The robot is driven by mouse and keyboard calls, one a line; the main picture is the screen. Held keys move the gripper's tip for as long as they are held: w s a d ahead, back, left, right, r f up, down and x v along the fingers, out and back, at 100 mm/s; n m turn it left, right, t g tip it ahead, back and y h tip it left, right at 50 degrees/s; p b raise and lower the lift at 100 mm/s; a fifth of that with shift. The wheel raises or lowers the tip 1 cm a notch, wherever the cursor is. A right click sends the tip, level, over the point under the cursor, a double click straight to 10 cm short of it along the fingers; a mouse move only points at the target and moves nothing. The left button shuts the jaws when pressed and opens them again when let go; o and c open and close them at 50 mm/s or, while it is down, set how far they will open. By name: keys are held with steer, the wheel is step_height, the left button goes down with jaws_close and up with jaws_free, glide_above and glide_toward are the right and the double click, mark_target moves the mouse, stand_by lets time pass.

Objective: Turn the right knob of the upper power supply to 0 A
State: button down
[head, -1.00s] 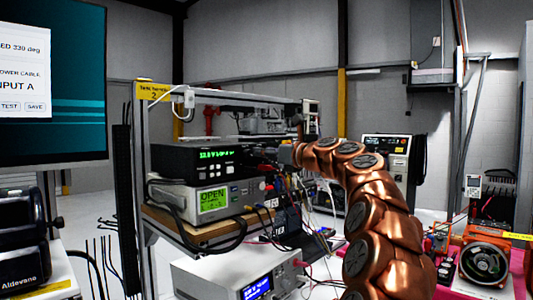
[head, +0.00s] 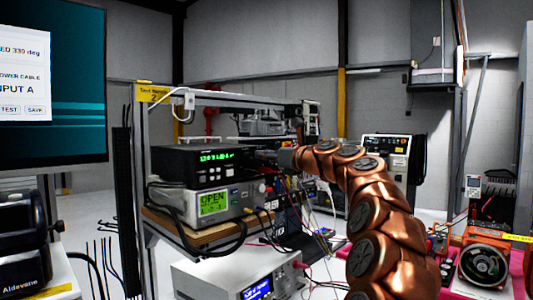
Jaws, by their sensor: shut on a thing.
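The upper power supply (head: 185,163) is a black unit with a green lit display, on top of a stack on the rack shelf. Its digits are too small to read surely. My copper arm reaches in from the right. My gripper (head: 262,157) is at the right end of the unit's front, shut on what appears to be the right knob. The fingers and the arm's end hide the knob, so its angle cannot be seen.
A grey instrument (head: 185,203) reading OPEN sits directly below. Another unit (head: 225,278) stands lower down. Cables (head: 290,200) hang close under my arm. A monitor (head: 60,125) stands at left, and a pink bench (head: 455,278) with a fan at right.

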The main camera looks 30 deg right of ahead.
steer(key=shift+a+r+p, duration=0.1)
steer(key=shift+r+p, duration=0.2)
steer(key=shift+p, duration=0.15)
steer(key=shift+r+n+p, duration=0.1)
steer(key=shift+n+p, duration=0.2)
steer(key=shift+p, duration=0.25)
steer(key=n+p, duration=0.1)
steer(key=p, duration=0.2)
steer(key=shift+f+n+p, duration=0.35)
steer(key=shift+n+p, duration=0.5)
steer(key=shift+n, duration=0.05)
steer(key=n, duration=0.1)
steer(key=n+b, duration=0.1)
steer(key=n, duration=0.1)
steer(key=n+b, duration=0.1)
steer(key=n, duration=0.1)
steer(key=shift+f, duration=0.25)
steer(key=shift+r+n+b, duration=0.1)
steer(key=shift+n+b, duration=0.9)
steer(key=shift+n, duration=0.5)
